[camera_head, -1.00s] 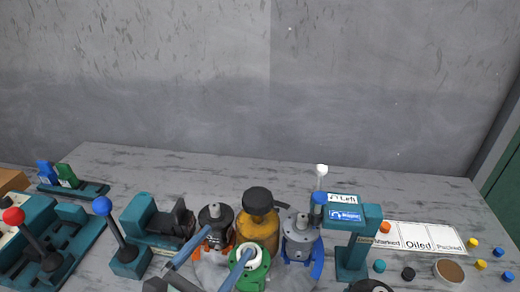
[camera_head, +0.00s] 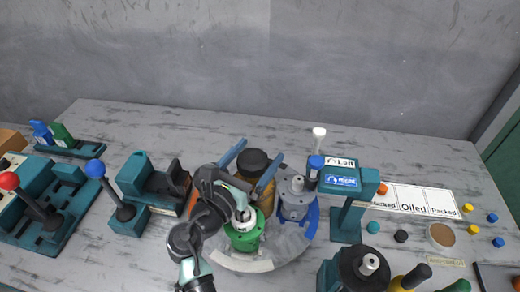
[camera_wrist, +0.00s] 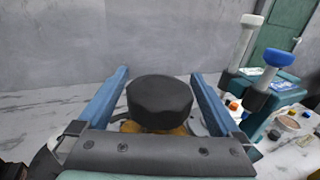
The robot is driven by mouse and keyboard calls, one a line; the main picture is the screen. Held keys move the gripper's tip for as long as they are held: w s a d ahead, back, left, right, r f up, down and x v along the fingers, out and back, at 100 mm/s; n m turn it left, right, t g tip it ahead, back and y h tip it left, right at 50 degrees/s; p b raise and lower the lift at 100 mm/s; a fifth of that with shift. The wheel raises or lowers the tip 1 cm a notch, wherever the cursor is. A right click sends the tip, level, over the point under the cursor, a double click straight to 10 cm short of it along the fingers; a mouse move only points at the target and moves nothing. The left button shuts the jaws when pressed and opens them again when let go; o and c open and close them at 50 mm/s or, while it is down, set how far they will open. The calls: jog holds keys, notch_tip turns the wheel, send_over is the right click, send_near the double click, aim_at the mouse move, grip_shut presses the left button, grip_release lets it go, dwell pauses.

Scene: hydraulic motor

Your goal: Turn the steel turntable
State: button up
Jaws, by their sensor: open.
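The steel turntable (camera_head: 248,264) is a pale grey disc in the middle of the table. Several motor units stand on it, among them a green one (camera_head: 246,240) in front and a grey-blue one (camera_head: 298,204) at right. A yellow unit at the back has a wide black cap (camera_head: 252,163). My gripper (camera_head: 262,148) is open, its blue fingers on either side of this cap. In the wrist view the cap (camera_wrist: 160,98) sits between the fingers, with gaps visible. My arm hides part of the disc and its left units.
A teal post with sign plates (camera_head: 345,210) stands close at right. Lever stations with blue (camera_head: 95,168) and red (camera_head: 9,181) knobs stand at left. Small coloured caps and a bowl (camera_head: 440,235) lie at right. A black-topped unit (camera_head: 358,268) is at the front.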

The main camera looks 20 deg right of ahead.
jog(key=shift+x, duration=0.8)
grip_shut()
